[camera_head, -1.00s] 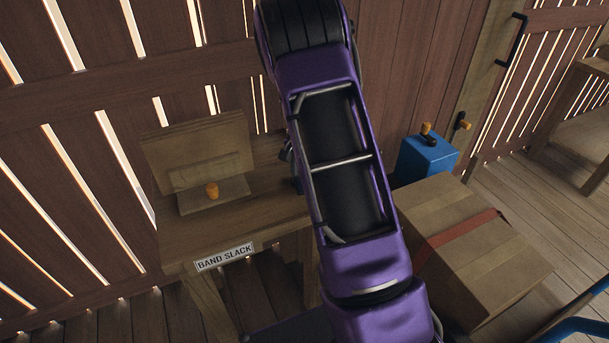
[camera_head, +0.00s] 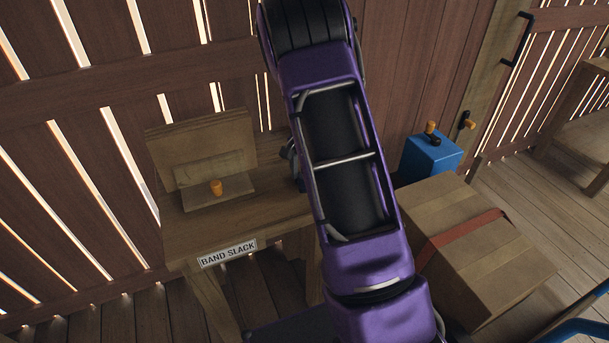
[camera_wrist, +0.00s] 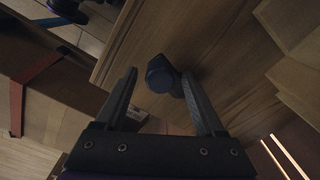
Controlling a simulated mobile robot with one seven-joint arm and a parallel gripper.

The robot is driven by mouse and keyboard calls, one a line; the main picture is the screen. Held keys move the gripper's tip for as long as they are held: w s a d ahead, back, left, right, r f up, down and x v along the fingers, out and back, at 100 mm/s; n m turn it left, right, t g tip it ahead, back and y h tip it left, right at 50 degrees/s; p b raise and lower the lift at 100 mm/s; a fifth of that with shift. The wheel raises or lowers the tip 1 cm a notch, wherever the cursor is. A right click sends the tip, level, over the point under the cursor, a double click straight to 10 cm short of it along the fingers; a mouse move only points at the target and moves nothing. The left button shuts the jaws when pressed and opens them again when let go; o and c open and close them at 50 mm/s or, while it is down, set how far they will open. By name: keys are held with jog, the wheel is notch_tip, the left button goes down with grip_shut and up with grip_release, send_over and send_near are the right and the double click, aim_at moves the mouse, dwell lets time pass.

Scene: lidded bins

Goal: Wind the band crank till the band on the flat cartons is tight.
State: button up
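A brown flat carton stack (camera_head: 470,255) with a red band (camera_head: 460,238) across it stands at the right in the head view. A sign reading "BAND SLACK" (camera_head: 228,253) is on the front of the wooden table (camera_head: 185,237). In the wrist view a dark, round-ended knob (camera_wrist: 160,80) sits at the wooden table's edge; I cannot tell for sure that it is the band crank. My gripper (camera_wrist: 158,72) is open, its fingers either side of the knob, with no clear grip on it. My purple arm hides most of the gripper in the head view.
An orange peg (camera_head: 216,187) stands on the table before a wooden backboard (camera_head: 205,148). A blue box (camera_head: 430,155) with an orange-topped handle stands behind the carton. A slatted wall closes off the back.

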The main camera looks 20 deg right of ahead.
jog(key=shift+r, duration=0.1)
notch_tip(320, 180, up, 17)
jog(key=p, duration=0.1)
jog(key=shift+p, duration=0.3)
jog(key=shift+r, duration=0.1)
dwell(0.3)
